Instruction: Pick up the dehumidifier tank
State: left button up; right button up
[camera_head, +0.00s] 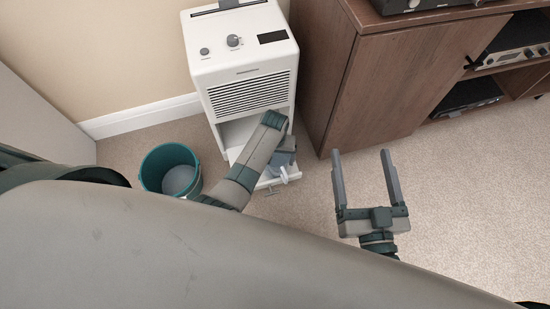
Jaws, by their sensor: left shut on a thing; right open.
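The white dehumidifier (243,62) stands against the wall, with a vent grille and an open bay low in its front. The white dehumidifier tank (265,184) shows only as a pale front edge at the foot of this bay. My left arm covers most of it. My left gripper (283,174) is at the front of the bay, shut on what looks like the tank; its exact grip is partly hidden. My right gripper (361,155) is open and empty above the carpet, to the right of the dehumidifier and apart from it.
A teal bucket (153,171) stands on the carpet left of my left arm. A brown wooden cabinet (375,85) with electronic equipment (515,56) on its shelves stands close to the dehumidifier's right. The carpet (470,190) at right is clear.

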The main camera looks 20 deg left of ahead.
pick_arm(q)
notch_tip(320, 180, up, 9)
jog(key=p, duration=0.3)
pick_arm(e)
jog(key=s+d+f+g+h, duration=0.1)
jog(key=s+f+g, duration=0.1)
jog(key=f, duration=0.3)
jog(key=s+d+f+g+h, duration=0.1)
jog(key=s+d+f+g, duration=0.1)
jog(key=f+g, duration=0.3)
jog(key=shift+s+d+f+m, duration=0.15)
jog(key=shift+d+f+m, duration=0.15)
jog(key=shift+f, duration=0.2)
pick_arm(q)
jog(key=shift+r+p, duration=0.1)
jog(key=shift+p, duration=0.2)
